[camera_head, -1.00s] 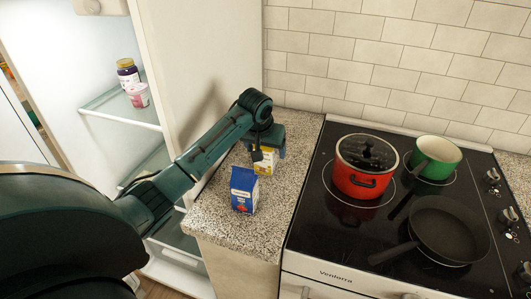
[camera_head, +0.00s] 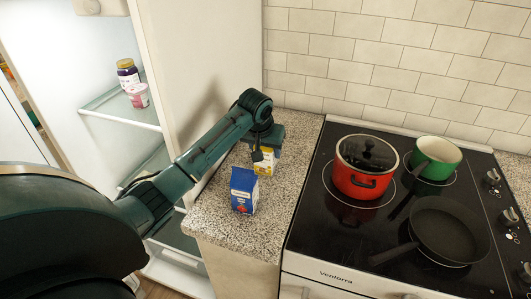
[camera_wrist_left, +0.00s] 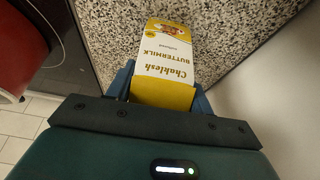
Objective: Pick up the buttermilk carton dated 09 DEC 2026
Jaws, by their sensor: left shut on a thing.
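A yellow and white carton (camera_head: 264,163) stands on the speckled counter beside the fridge. In the left wrist view the carton (camera_wrist_left: 168,62) reads "Chaklesh Buttermilk"; I cannot read a date on it. My left gripper (camera_wrist_left: 160,85) is shut on this carton, with one finger on each side. In the head view my left gripper (camera_head: 265,150) reaches down over the carton and hides part of it. A blue carton (camera_head: 243,191) stands in front of it on the counter, with small print I cannot read. My right gripper is not in view.
The counter (camera_head: 222,218) has free room around the cartons. To the right is a black stove (camera_head: 310,230) with a red lidded pot (camera_head: 360,182), a green pot (camera_head: 440,155) and a black pan (camera_head: 448,228). At left, the open fridge holds a jar (camera_head: 127,73) and a pink cup (camera_head: 138,95).

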